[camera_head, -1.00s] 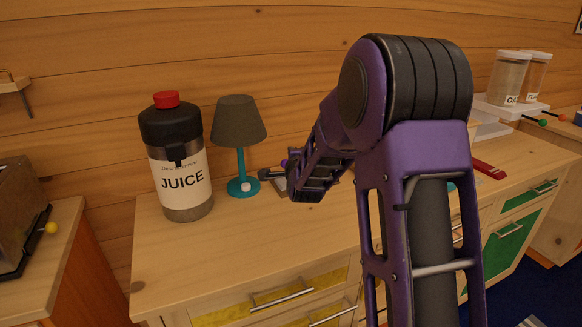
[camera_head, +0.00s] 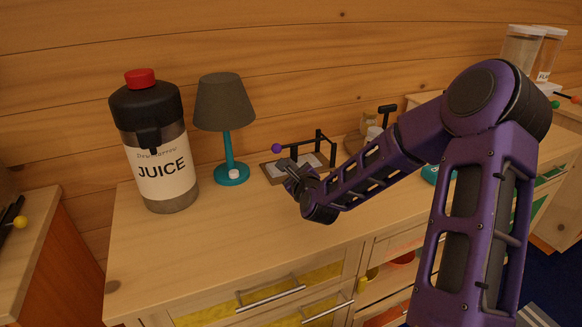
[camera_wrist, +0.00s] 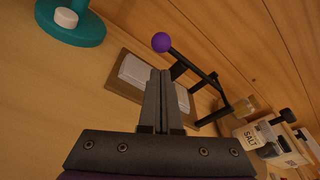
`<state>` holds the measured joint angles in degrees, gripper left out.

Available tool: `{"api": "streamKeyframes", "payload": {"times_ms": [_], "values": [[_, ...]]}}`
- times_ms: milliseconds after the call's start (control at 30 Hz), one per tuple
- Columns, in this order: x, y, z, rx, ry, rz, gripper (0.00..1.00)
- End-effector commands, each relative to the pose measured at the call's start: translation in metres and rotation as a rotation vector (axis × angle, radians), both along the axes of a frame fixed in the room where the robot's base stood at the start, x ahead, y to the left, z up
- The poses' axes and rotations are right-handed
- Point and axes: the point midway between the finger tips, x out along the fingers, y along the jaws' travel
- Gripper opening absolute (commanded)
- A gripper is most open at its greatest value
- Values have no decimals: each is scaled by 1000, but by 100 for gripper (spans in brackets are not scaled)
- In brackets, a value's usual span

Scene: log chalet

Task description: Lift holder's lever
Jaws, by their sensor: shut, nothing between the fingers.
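The holder is a flat wooden base (camera_wrist: 116,78) with pale inset panels and a black frame. It stands on the counter, right of the lamp. Its black lever (camera_wrist: 192,66) ends in a purple ball (camera_wrist: 161,42), which also shows in the head view (camera_head: 277,148). The lever's bar runs above the base. My gripper (camera_wrist: 158,76) is shut and empty, its fingertips over the base and just short of the ball in the wrist view. In the head view my gripper (camera_head: 285,166) is close below the ball. My fingers hide part of the base.
A teal lamp (camera_head: 230,150) and a juice bottle (camera_head: 160,150) stand to the left. A salt container (camera_wrist: 262,133) and a black-handled item (camera_head: 386,112) stand to the right. The log wall is close behind. The counter's front (camera_head: 225,225) is clear.

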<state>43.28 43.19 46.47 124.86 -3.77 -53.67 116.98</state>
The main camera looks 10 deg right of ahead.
Motion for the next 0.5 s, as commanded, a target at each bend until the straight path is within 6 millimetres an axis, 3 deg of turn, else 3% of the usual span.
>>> {"api": "streamKeyframes", "payload": {"times_ms": [200,500], "values": [[39,3,-8,-1,0,0,0],[64,4,-13,-2,2,0,0]]}}
